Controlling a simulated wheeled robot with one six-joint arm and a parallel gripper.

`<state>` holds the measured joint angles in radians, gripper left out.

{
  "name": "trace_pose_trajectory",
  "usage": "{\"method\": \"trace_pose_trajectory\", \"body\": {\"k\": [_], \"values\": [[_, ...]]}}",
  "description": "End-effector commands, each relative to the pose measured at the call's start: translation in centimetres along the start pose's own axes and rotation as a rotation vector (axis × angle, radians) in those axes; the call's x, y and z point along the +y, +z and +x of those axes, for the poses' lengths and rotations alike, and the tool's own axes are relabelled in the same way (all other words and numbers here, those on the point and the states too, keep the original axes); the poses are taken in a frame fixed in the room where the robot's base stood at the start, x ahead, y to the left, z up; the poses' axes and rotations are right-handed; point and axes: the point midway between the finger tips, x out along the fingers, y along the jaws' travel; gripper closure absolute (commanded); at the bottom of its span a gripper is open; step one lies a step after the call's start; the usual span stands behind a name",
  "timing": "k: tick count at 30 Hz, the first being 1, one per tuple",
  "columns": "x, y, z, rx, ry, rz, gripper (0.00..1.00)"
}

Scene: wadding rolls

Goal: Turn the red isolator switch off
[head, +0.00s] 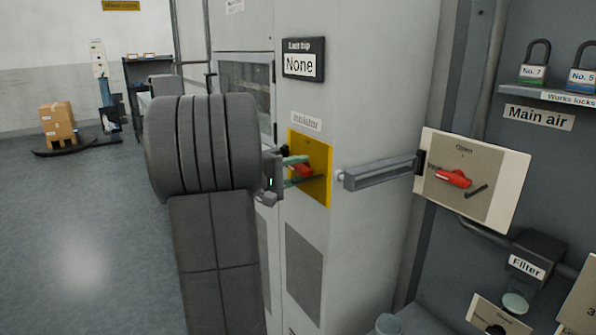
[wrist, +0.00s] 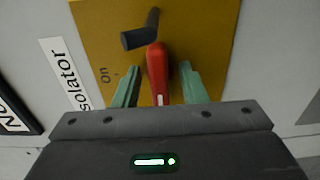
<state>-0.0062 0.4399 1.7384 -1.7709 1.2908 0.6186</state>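The red isolator switch handle (wrist: 157,75) stands out from a yellow plate (wrist: 205,35) on the grey cabinet. In the wrist view an "on" mark is on the plate left of the handle. My gripper (wrist: 158,88) is open, with one green finger on each side of the handle. A gap shows on the left finger's side; the right finger is closer, and I cannot tell if it touches. In the head view the handle (head: 304,170) is partly hidden by my gripper (head: 297,172). A dark bent metal piece (wrist: 140,32) shows above the handle in the wrist view.
An "Isolator" label (head: 306,121) and a "None" sign (head: 302,61) are above the plate. A grey bar (head: 378,174) sticks out to its right. Farther right is a "Main air" panel with another red handle (head: 453,178) and padlocks (head: 534,62). Open floor (head: 85,225) lies left.

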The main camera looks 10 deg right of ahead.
Motion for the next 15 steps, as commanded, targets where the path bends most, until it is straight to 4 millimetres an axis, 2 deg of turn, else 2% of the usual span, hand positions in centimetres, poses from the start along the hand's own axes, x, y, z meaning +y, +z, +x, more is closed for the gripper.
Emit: {"method": "trace_pose_trajectory", "body": {"k": [8,11,15], "values": [[0.0,0.0,-0.3,0.001,0.001,0.002,0.62],[0.0,-0.1,-1.3,0.003,0.001,0.002,0.62],[0.0,-0.1,-3.8,0.006,0.001,0.003,0.62]]}}
